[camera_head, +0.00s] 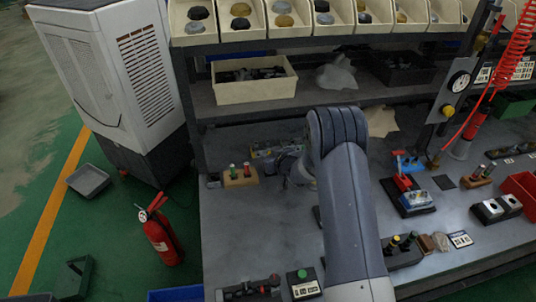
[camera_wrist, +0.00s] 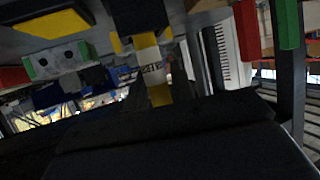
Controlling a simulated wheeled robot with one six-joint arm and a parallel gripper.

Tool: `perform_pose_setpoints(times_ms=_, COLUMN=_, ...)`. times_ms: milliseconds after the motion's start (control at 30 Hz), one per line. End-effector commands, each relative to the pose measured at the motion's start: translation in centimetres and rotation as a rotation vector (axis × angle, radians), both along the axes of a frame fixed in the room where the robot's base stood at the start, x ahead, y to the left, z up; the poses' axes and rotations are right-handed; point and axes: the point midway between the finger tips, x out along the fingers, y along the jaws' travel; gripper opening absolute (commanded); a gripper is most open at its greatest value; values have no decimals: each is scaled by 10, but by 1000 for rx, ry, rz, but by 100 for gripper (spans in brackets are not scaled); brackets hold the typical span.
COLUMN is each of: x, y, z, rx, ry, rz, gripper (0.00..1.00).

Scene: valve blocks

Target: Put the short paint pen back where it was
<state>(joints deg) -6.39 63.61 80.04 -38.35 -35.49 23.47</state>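A wooden block (camera_head: 240,181) at the left end of the bench holds a green-topped pen (camera_head: 232,171) and a red-topped pen (camera_head: 246,169). In the wrist view a red bar (camera_wrist: 246,28) and a green bar (camera_wrist: 287,22) show at upper right, perhaps these pens. I cannot tell which pen is the short one. My gripper (camera_head: 293,170) is low over the bench, right of the block and mostly hidden by my arm. A yellow piece with a white lettered band (camera_wrist: 150,62) shows in the wrist view; whether it is held is unclear. The finger opening is not visible.
A yellow-and-grey part (camera_head: 265,151) lies behind my gripper. A dark holder with pens (camera_head: 404,253) and a blue-and-red fixture (camera_head: 410,192) stand to the right. A shelf with a cream bin (camera_head: 255,89) overhangs the back.

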Motion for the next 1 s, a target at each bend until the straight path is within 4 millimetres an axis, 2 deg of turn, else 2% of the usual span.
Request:
perform_pose_setpoints(times_ms=167, x=0, y=0, z=0, rx=0, ry=0, rz=0, gripper=37)
perform_pose_setpoints(times_ms=500, x=0, y=0, z=6, rx=0, ry=0, rz=0, gripper=37)
perform_pose_setpoints(times_ms=667, x=-17, y=-11, z=13, rx=0, ry=1, rz=-1, gripper=37)
perform_pose_setpoints(times_ms=1000, x=-71, y=-41, z=39, rx=0, ry=0, rz=-2, gripper=37)
